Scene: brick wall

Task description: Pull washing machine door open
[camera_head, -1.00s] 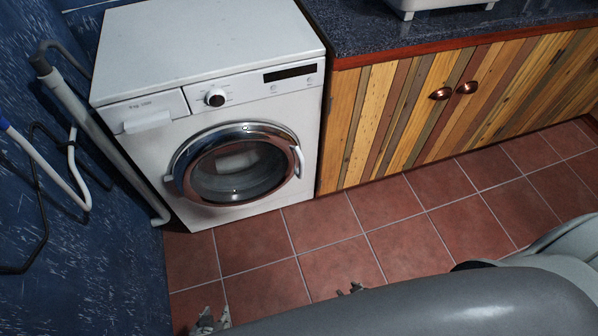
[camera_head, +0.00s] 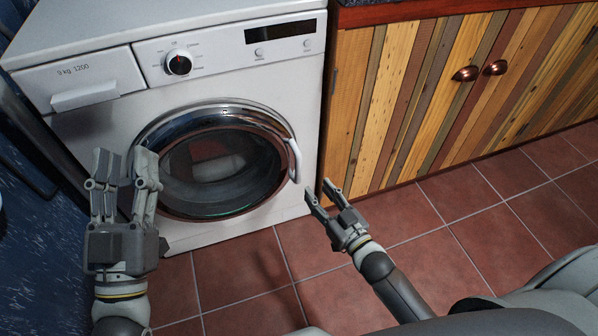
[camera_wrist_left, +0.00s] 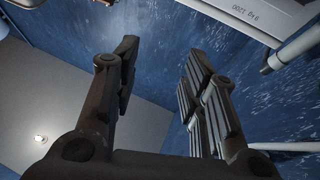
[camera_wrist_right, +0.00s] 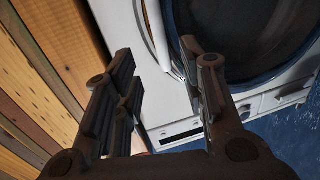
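A white washing machine (camera_head: 90,133) stands in the head view's left half. Its round, chrome-rimmed glass door (camera_head: 215,168) looks shut. The white door handle (camera_head: 294,160) is on the door's right edge. My right gripper (camera_head: 320,192) is open and empty, just below and right of the handle. In the right wrist view the handle (camera_wrist_right: 156,35) lies beyond and between the open fingers (camera_wrist_right: 160,85), apart from them. My left gripper (camera_head: 126,158) is open and empty, pointing up before the machine's left front. In the left wrist view its fingers (camera_wrist_left: 158,75) stand apart.
A cabinet with striped wooden doors (camera_head: 430,95) and copper knobs (camera_head: 466,74) stands right of the machine. A blue wall (camera_head: 35,240) is close on the left. The tiled floor (camera_head: 450,235) in front is clear. A dial (camera_head: 178,64) and detergent drawer (camera_head: 85,80) are above the door.

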